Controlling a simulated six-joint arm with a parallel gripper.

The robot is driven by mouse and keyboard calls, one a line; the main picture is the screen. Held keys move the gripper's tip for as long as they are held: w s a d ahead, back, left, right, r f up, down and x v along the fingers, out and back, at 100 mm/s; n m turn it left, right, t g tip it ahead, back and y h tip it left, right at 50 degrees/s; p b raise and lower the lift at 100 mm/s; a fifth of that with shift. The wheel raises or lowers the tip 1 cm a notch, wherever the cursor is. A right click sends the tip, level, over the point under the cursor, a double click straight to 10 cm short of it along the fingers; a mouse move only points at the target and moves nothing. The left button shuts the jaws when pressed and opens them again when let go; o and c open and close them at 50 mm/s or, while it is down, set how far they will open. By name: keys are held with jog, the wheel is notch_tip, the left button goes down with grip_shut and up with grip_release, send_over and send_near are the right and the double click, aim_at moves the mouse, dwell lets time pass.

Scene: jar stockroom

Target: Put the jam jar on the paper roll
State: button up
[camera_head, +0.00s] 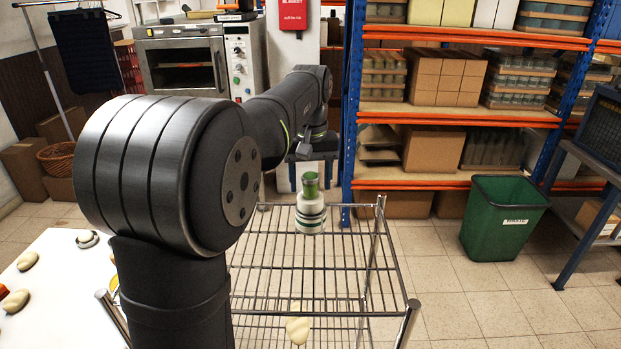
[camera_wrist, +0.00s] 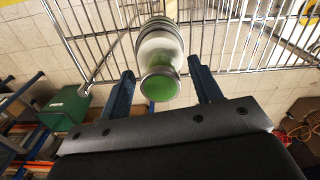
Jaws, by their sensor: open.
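A pale glass-like jar with a green top (camera_head: 310,184) stands upright on the wire rack's top in the head view. Its lower part is a white cylinder with dark bands (camera_head: 310,222); this may be the paper roll under the jam jar, but I cannot tell for sure whether they are separate things. In the wrist view the jar's round green end (camera_wrist: 159,85) faces the camera. My gripper (camera_wrist: 161,75) is open, with one blue finger on each side of the jar and visible gaps between. In the head view my fingers are hard to make out.
The wire rack (camera_head: 262,290) has bare room in front of the jar. A pale lumpy thing (camera_head: 298,330) shows at its near end. A white table (camera_head: 60,300) with small pale objects stands left. A green bin (camera_head: 503,218) and stocked shelves (camera_head: 470,115) stand behind right.

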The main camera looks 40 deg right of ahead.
aim_at(311, 176)
jog(key=shift+r, duration=0.1)
notch_tip(311, 176, up, 12)
dwell(0.5)
notch_tip(311, 176, down, 12)
jog(key=shift+r, duration=1.45)
